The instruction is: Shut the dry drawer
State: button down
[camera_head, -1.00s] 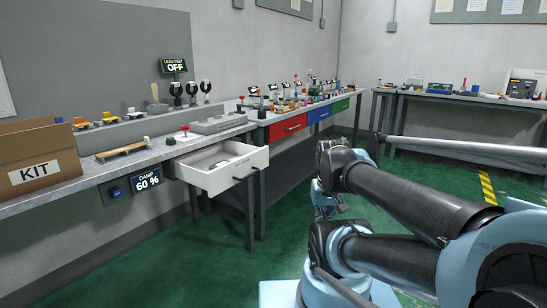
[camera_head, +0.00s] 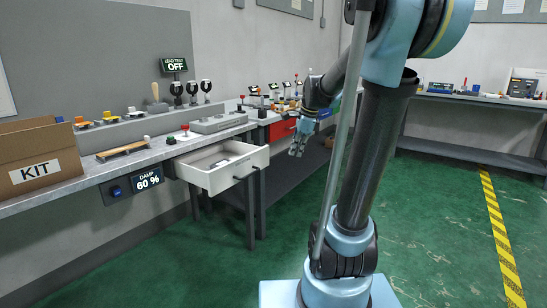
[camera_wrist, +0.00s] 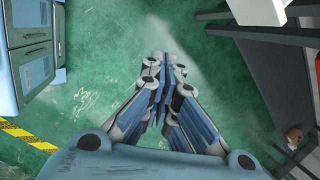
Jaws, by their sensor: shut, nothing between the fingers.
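In the wrist view, the fingers of my gripper (camera_wrist: 164,64) are closed together over green floor, with nothing held. A pale edge at the top right there may be the drawer; I cannot tell.
A cardboard KIT box (camera_head: 38,160) stands on the left bench (camera_head: 95,178). A bench with a red drawer (camera_head: 284,128) stands behind my gripper. Dark bench legs (camera_wrist: 265,87) show at the right in the wrist view. Yellow-black tape (camera_head: 497,230) crosses the open green floor.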

jog(key=w+a+r+m, duration=0.1)
jog(key=w+a+m, duration=0.1)
jog(key=w+m, duration=0.65)
jog(key=w+a+f+n, duration=0.1)
jog(key=w+a+f, duration=0.5)
jog(key=w+f, duration=0.2)
jog(key=shift+f+y, duration=0.4)
jog(key=shift+f, duration=0.2)
jog(key=shift+w+d, duration=0.1)
jog(key=shift+w, duration=0.1)
